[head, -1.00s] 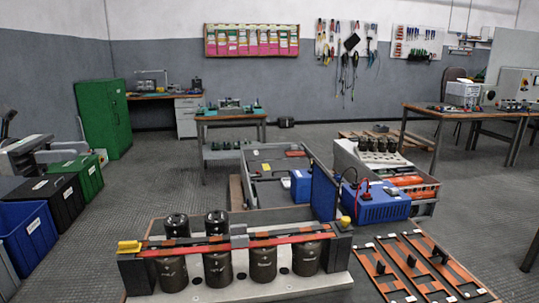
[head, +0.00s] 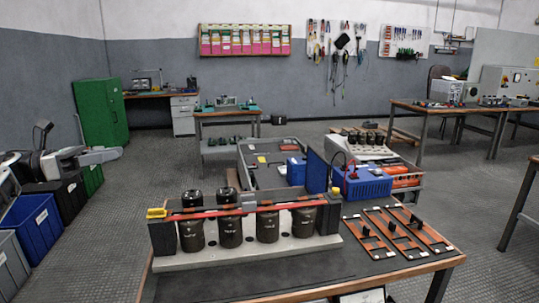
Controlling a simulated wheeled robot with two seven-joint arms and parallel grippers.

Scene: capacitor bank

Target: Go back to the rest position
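My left gripper (head: 104,156) shows at the far left, at the end of a grey and white arm, above the bins and well away from the workbench. Its fingers are too small to tell open from shut, and I see nothing in it. My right gripper is not in view. The capacitor bank (head: 248,228) stands on the near workbench (head: 260,285). It has several black cylinders on a pale base plate, with a red bar across them and black end blocks. Neither gripper touches it.
Copper-coloured frames (head: 396,232) lie on the bench's right side. A blue box (head: 362,183) stands behind them. Blue (head: 32,225) and grey (head: 10,265) bins line the left, with a green cabinet (head: 101,112) beyond. Floor is open between bins and bench.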

